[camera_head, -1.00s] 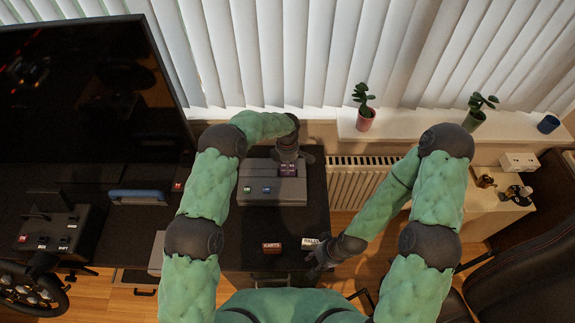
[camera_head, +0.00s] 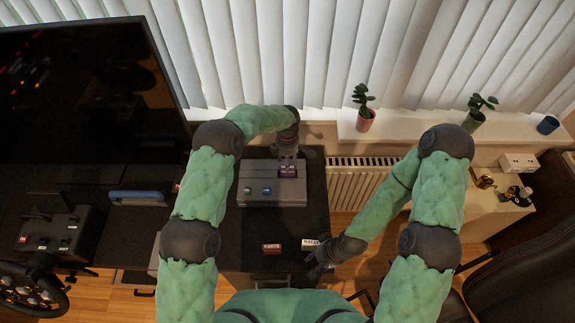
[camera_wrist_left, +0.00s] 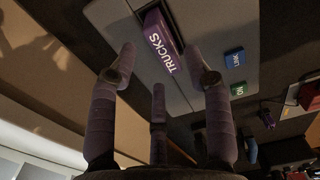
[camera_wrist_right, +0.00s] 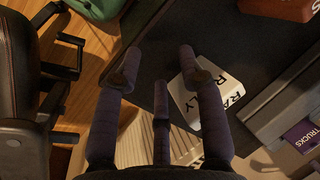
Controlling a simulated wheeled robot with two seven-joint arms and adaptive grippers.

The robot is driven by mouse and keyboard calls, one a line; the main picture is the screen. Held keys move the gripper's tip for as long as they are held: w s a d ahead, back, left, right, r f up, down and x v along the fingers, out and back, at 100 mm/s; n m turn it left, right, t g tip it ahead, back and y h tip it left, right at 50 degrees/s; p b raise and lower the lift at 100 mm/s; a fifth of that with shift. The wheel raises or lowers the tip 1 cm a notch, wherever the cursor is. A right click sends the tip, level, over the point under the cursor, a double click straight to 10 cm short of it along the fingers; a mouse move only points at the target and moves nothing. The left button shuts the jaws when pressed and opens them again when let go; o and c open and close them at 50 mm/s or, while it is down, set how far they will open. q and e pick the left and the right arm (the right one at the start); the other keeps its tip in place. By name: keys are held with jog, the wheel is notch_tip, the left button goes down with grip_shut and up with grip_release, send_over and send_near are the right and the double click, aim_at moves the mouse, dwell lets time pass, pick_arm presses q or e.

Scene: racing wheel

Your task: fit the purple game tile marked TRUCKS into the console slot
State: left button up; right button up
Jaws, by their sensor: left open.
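The purple tile marked TRUCKS (camera_wrist_left: 160,42) sits at the slot of the grey console (camera_head: 272,187), its label side showing; it is also seen in the head view (camera_head: 288,172). I cannot tell how deep it sits. My left gripper (camera_head: 288,158) is above the console's back right part. In the left wrist view its fingers (camera_wrist_left: 160,68) are spread, with the tile beyond them and clear space between. My right gripper (camera_wrist_right: 158,70) is open and empty beside the white RALLY tile (camera_wrist_right: 205,85), near the table's front right corner.
A red-brown KARTS tile (camera_head: 271,248) lies on the dark table near its front edge. The console has green and blue buttons. A large monitor (camera_head: 85,95) and a racing wheel (camera_head: 30,290) stand at left; a chair is at right.

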pick_arm(q)
notch_tip(320, 180, up, 8)
jog(key=shift+r, duration=0.15)
pick_arm(e)
jog(key=shift+r, duration=0.2)
pick_arm(q)
jog(key=shift+r+p, duration=0.1)
jog(key=shift+p, duration=0.2)
pick_arm(e)
jog(key=shift+r, duration=0.15)
